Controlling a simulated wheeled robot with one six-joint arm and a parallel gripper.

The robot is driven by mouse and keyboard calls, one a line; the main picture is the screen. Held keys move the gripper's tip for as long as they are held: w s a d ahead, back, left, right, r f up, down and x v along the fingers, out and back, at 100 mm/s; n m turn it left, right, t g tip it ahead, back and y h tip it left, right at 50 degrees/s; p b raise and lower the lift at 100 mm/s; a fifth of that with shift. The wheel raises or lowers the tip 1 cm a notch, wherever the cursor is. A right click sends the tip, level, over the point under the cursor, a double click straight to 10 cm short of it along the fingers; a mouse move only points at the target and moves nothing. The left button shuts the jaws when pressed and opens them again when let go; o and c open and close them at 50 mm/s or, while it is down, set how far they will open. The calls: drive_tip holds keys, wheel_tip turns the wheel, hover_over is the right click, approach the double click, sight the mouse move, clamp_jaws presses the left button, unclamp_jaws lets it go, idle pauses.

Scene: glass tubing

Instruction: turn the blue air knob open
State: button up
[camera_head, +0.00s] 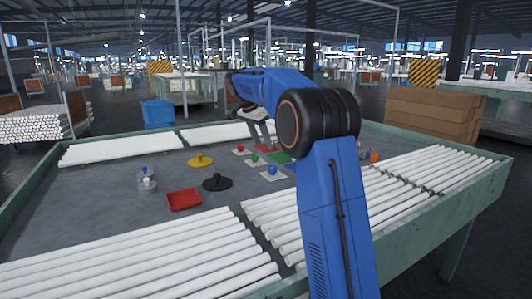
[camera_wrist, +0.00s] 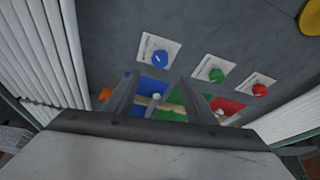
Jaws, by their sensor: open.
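The blue knob (camera_wrist: 159,58) sits on a small white plate (camera_wrist: 150,45) on the grey table top. In the wrist view it lies just beyond my fingertips. My gripper (camera_wrist: 160,79) is open, its two fingers apart with no knob between them; neither appears to touch the blue knob. In the head view the blue knob (camera_head: 272,170) is the nearest of three knobs in a row, left of my blue arm. Which way its pointer is turned is too small to tell.
A green knob (camera_wrist: 216,75) and a red knob (camera_wrist: 260,90) stand on similar plates to the right. Blue (camera_wrist: 152,84), green and red patches with small pale items lie below the fingers. White tubes (camera_head: 120,265), a red tray (camera_head: 184,200) and a black lidded thing (camera_head: 217,183) surround them.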

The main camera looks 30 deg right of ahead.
drive_tip(key=v, duration=0.4)
drive_tip(key=shift+a+r, duration=0.15)
drive_tip(key=shift+r, duration=0.1)
drive_tip(key=shift+s, duration=0.1)
